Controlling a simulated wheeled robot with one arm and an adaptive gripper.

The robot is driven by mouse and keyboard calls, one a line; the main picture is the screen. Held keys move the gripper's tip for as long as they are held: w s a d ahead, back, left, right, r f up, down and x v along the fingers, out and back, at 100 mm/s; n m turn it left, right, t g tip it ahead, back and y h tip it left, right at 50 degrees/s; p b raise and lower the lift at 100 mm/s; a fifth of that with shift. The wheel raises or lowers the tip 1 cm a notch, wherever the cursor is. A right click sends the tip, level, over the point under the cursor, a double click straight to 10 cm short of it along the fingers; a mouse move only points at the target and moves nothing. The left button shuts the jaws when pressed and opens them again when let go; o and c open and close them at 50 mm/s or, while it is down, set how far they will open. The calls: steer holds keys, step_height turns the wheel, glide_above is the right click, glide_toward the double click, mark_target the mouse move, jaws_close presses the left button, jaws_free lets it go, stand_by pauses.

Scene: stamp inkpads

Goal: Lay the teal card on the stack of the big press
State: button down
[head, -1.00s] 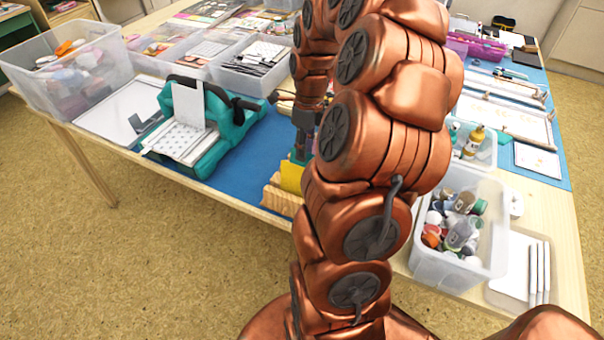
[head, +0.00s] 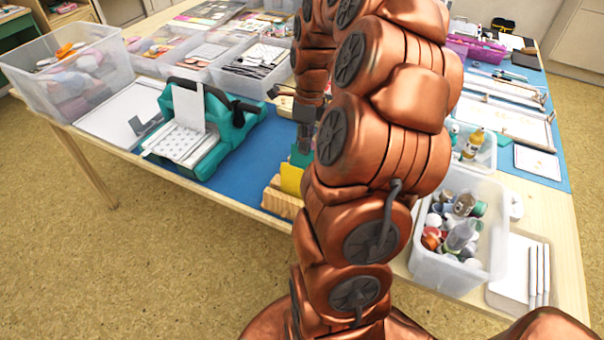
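The big press (head: 225,130) is teal with a dark handle bar and stands on the blue mat at the left of the table. A white sheet stands upright in it, and a patterned white stack (head: 183,143) lies on its bed. A small teal-green piece (head: 300,156), perhaps the teal card, shows just behind a yellow card (head: 291,180) in a wooden holder (head: 280,200). My gripper (head: 304,138) points down right above this piece, right of the press. My copper arm hides much of it, so its fingers and any contact are unclear.
Clear bins (head: 75,85) stand at the back left. A bin of bottles (head: 450,265) and a white tray (head: 510,275) sit at the front right. A white board (head: 110,125) lies left of the press. Blue mat (head: 240,170) is bare between press and holder.

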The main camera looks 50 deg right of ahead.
steer(key=shift+w+d+r+p, duration=0.15)
steer(key=shift+d+r, duration=0.1)
steer(key=shift+r, duration=1.2)
steer(key=shift+d+r+p, duration=0.15)
steer(key=shift+d+r, duration=0.05)
steer(key=shift+r, duration=1.2)
